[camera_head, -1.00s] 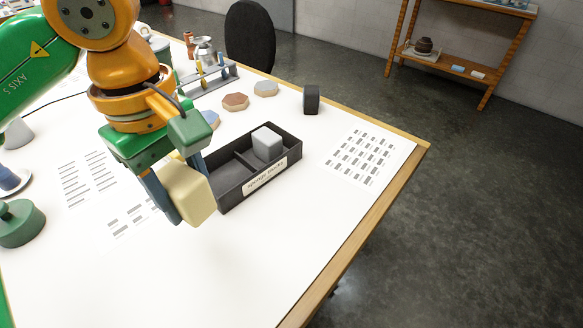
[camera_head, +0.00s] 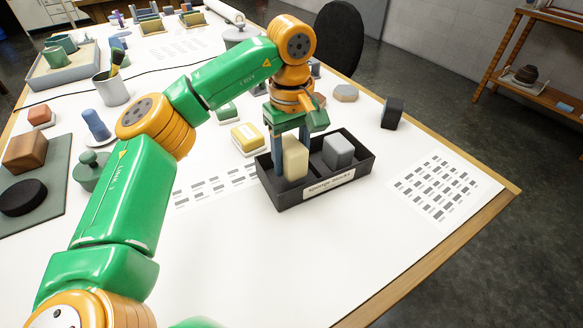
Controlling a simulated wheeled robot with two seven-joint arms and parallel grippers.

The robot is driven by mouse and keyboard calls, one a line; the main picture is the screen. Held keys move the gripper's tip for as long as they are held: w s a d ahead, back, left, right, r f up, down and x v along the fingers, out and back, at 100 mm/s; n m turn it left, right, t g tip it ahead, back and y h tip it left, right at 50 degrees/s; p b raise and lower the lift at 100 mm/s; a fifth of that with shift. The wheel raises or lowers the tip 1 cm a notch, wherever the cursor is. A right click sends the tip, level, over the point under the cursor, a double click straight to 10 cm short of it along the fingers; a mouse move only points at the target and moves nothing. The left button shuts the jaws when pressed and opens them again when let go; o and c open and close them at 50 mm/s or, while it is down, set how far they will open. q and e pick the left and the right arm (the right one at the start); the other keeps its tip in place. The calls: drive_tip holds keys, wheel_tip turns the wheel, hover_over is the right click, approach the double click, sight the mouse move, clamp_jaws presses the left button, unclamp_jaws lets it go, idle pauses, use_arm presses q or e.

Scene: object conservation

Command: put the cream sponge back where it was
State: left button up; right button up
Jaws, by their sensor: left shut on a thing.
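The cream sponge (camera_head: 295,163) is upright between the fingers of my left gripper (camera_head: 290,150), which is shut on it. It is at the left compartment of a black two-part tray (camera_head: 322,188) with a white label on its front. Its lower end looks to be inside the compartment; I cannot tell whether it touches the floor. A grey sponge block (camera_head: 338,152) sits in the right compartment. My right gripper is not in view.
A yellow-topped block (camera_head: 248,138) lies just left of the tray. A dark block (camera_head: 392,113) stands behind to the right. A printed sheet (camera_head: 437,187) lies to the right. The table in front of the tray is clear.

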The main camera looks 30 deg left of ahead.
sight(291, 141)
use_arm(q)
drive_tip(key=f, duration=0.4)
drive_tip(key=shift+w+a, duration=0.2)
drive_tip(key=shift+w, duration=0.2)
drive_tip(key=shift+f, duration=0.1)
drive_tip(key=shift+f, duration=0.15)
drive_tip(key=o, duration=1.2)
wheel_tip(291, 141, up, 7)
drive_tip(key=shift+f, duration=0.1)
wheel_tip(291, 141, up, 6)
drive_tip(key=p, duration=0.2)
drive_tip(key=shift+f+p, duration=0.15)
drive_tip(key=shift+p, duration=0.15)
